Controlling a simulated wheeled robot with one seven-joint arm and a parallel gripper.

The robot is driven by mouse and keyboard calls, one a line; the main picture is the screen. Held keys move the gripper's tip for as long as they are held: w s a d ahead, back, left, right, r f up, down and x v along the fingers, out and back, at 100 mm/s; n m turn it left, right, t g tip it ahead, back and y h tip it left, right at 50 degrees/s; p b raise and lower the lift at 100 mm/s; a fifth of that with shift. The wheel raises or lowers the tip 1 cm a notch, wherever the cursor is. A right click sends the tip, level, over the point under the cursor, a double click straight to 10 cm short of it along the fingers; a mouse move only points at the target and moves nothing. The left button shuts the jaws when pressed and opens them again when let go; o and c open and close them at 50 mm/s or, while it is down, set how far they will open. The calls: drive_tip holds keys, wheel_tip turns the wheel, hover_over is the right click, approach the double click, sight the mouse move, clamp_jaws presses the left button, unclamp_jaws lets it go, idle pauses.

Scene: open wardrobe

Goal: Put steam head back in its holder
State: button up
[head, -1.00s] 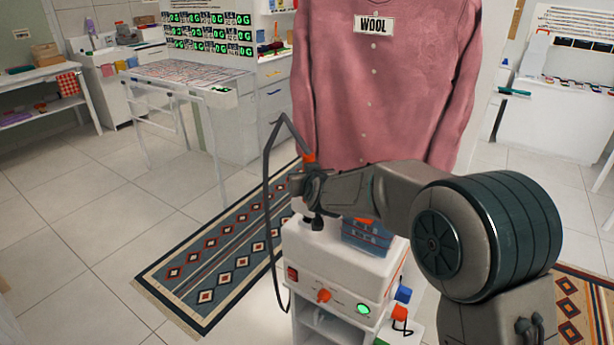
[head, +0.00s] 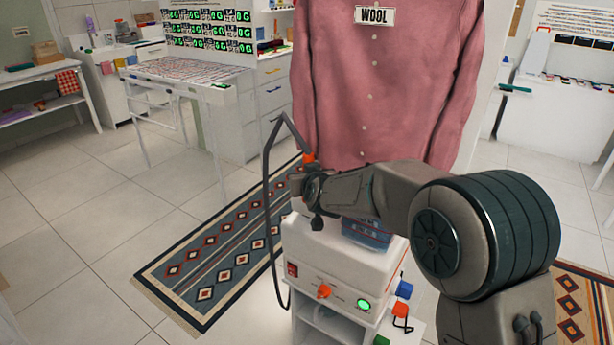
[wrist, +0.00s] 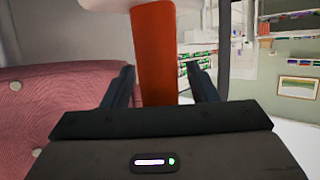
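My gripper (wrist: 159,80) has its two dark fingers on either side of the steam head's orange handle (wrist: 155,45) and appears shut on it. A pale part of the steam head (wrist: 112,4) shows at the top edge of the wrist view. In the head view, the orange handle (head: 309,158) pokes out above my gripper (head: 314,188), with the grey hose (head: 267,180) looping up and down to its left. Below it stands the white steamer unit (head: 335,262). My wrist hides most of the steam head, and I cannot make out the holder.
A pink shirt (head: 375,95) labelled WOOL hangs close behind my gripper. A blue tank (head: 366,233) sits on the steamer. The unit's front has an orange knob (head: 323,291) and a lit green button (head: 363,304). A patterned rug (head: 215,260) lies left, with open floor beyond.

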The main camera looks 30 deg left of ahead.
drive_tip(key=v, duration=1.4)
drive_tip(key=shift+b, duration=0.3)
drive_tip(key=shift+f, duration=0.1)
drive_tip(key=s+d+r+m+g+h+p, duration=0.1)
drive_tip(key=d+r+m+h+p, duration=0.15)
drive_tip(key=d, duration=0.85)
drive_tip(key=s+d+r+m+g+h+p, duration=0.1)
drive_tip(key=d+g+h+p, duration=0.15)
drive_tip(key=d, duration=0.95)
drive_tip(key=s+d+m+g+h+p, duration=0.4)
drive_tip(key=s+d+m, duration=0.1)
drive_tip(key=s+d, duration=1.1)
drive_tip(key=d+f, duration=0.1)
drive_tip(key=d, duration=0.2)
